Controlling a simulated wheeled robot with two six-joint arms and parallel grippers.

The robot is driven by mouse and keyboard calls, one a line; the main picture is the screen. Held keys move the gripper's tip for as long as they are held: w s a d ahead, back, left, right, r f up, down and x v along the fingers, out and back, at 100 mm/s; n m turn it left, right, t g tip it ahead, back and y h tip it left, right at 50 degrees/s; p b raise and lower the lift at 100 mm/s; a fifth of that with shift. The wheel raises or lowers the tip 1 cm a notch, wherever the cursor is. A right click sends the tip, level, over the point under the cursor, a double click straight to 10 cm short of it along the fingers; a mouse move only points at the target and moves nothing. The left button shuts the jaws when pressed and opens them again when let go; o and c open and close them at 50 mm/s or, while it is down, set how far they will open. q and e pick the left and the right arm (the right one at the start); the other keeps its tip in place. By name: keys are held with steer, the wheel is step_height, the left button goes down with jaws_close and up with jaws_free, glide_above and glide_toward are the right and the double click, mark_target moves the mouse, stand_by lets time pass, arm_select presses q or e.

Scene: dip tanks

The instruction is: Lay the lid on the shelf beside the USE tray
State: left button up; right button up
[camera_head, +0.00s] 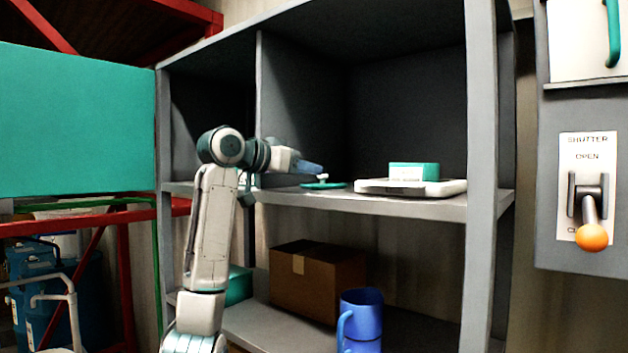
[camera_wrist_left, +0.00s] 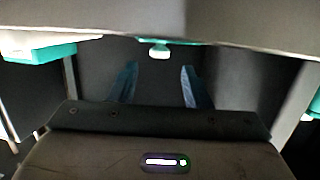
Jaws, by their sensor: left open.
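The lid (camera_head: 323,185) is a small teal disc with a pale knob. It lies on the middle shelf, just left of a white tray (camera_head: 440,188) and apart from it. In the left wrist view the lid's pale knob (camera_wrist_left: 159,52) shows beyond and between my fingers. My left gripper (camera_head: 312,168) is over the shelf, just above and left of the lid. Its blue fingers are spread in the left wrist view (camera_wrist_left: 158,75), with nothing held. No USE label is readable on the tray. My right gripper is out of view.
A teal box (camera_head: 414,171) sits on the tray. The shelf board (camera_head: 400,205) is bounded by a grey upright (camera_head: 480,150) at right and a divider (camera_head: 259,90) at left. Below are a cardboard box (camera_head: 315,283) and a blue mug (camera_head: 362,315). A lever (camera_head: 590,212) is at far right.

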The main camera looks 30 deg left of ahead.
arm_select(q)
steer(key=b+v, duration=0.2)
steer(key=v, duration=0.5)
steer(key=shift+s+a+f, duration=0.1)
steer(key=shift+a, duration=0.05)
steer(key=shift+s+a+r+b, duration=0.1)
steer(key=shift+s+r+b, duration=0.1)
steer(key=shift+s+b, duration=0.3)
